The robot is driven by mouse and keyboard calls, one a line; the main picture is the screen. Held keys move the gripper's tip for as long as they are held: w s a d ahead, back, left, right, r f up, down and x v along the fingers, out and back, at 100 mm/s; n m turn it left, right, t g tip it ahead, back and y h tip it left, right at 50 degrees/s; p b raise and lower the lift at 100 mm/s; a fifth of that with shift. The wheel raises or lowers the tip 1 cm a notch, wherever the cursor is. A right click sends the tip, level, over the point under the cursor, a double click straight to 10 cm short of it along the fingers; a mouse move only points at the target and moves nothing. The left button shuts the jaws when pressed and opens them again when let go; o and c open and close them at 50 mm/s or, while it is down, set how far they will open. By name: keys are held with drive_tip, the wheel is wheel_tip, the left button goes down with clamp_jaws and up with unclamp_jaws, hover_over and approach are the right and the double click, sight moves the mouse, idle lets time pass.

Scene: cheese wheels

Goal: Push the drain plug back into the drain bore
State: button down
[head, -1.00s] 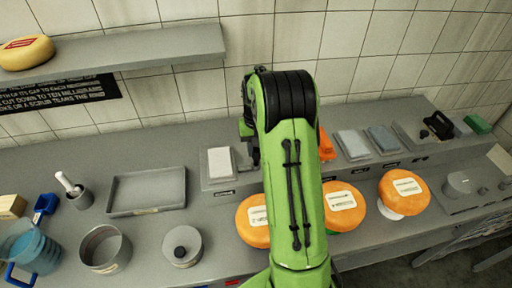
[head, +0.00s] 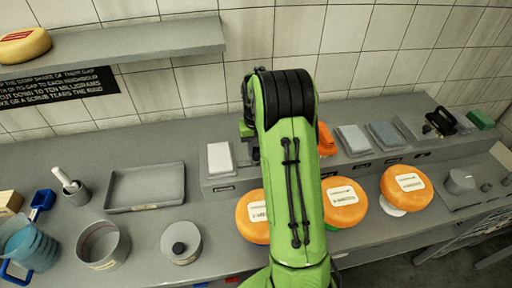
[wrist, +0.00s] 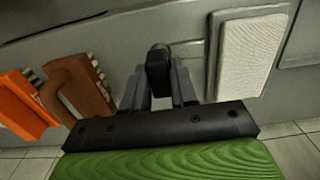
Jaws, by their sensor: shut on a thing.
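My gripper (wrist: 158,88) shows in the wrist view, shut on a small dark, round-ended piece (wrist: 158,68), which looks like the drain plug. The piece stands out between the two grey fingers, in front of a grey surface. In the head view my green arm hides the gripper and the plug almost fully. I cannot make out the drain bore in either view.
A white pad (wrist: 250,55) lies right of the fingers; it also shows in the head view (head: 220,158). A brown brush (wrist: 78,88) and an orange brush (wrist: 25,100) are to the left. Orange cheese wheels (head: 405,187) stand along the counter front.

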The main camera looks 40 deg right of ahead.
drive_tip(key=shift+f, duration=0.25)
drive_tip(key=c, duration=0.8)
unclamp_jaws()
wheel_tip(320, 180, up, 16)
drive_tip(key=p, duration=0.1)
drive_tip(key=shift+f+p, duration=0.15)
drive_tip(key=shift+p, duration=0.2)
